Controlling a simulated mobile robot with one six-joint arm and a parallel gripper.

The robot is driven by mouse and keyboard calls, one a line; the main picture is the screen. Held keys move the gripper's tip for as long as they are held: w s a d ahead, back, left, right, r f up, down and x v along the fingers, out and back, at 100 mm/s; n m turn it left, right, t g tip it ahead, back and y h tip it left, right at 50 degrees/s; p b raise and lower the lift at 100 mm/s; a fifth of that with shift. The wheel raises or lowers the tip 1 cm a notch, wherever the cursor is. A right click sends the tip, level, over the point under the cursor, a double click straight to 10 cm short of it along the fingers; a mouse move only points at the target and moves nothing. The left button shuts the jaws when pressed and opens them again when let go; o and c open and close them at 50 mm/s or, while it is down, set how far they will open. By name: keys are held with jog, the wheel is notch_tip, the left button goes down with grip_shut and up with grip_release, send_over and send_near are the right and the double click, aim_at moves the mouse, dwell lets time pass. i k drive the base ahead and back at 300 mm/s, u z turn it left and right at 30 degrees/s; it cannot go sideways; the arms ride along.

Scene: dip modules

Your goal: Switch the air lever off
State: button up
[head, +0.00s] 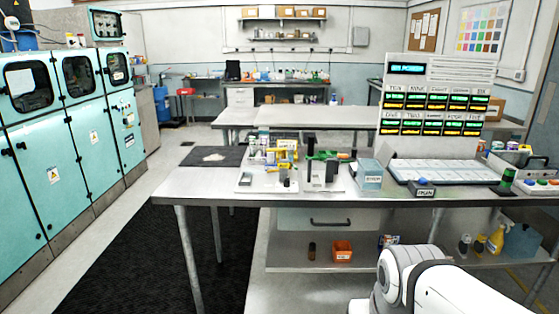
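I cannot make out with certainty which part is the air lever. A small station with yellow, black and green parts (322,155) stands on a light base plate on the workbench (215,182); its small handles are too small to tell apart. A row of coloured buttons (535,184) sits on a white panel at the bench's right end. My white arm shows at the bottom right, in front of the bench, and my gripper is not in view.
A display rack (432,110) with lit labels stands behind a white tray (440,172). A grey-blue box (370,175) is beside the station. Teal cabinets (70,125) line the left. The dark floor mat (165,255) is clear. An orange bin (342,250) sits on the lower shelf.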

aim_at(284, 150)
jog(key=z, duration=0.3)
jog(key=k, duration=0.25)
jog(key=u, duration=1)
jog(key=i, duration=2.05)
jog(key=z, duration=0.55)
jog(key=k, duration=0.9)
jog(key=z, duration=0.2)
jog(key=i, duration=1.2)
jog(key=u, duration=0.05)
